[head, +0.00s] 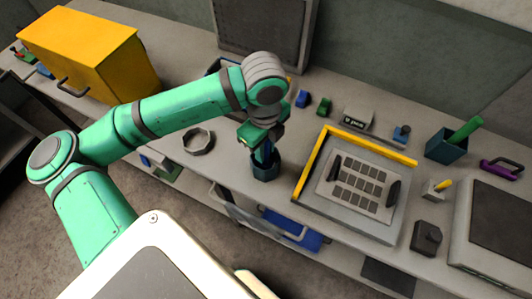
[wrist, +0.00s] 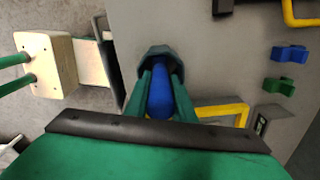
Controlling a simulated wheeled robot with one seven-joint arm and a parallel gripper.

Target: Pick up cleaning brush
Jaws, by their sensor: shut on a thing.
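A blue rounded handle, taken to be the cleaning brush (wrist: 160,97), stands in a dark teal faceted cup (head: 265,169) near the front of the bench. The cup's rim shows behind the handle in the wrist view (wrist: 155,53). My gripper (head: 262,150) points down over the cup. Its two green fingers (wrist: 160,90) are shut on the blue handle, one on each side. The brush's lower end is hidden in the cup. I cannot tell whether it is lifted at all.
A grey tray with a yellow edge (head: 316,160) and a keypad-like plate lies to the right. A grey ring (head: 198,141) lies to the left. Blue (head: 303,99) and green (head: 324,107) blocks sit behind. A yellow box (head: 85,50) stands far left, a pen cup (head: 446,147) right.

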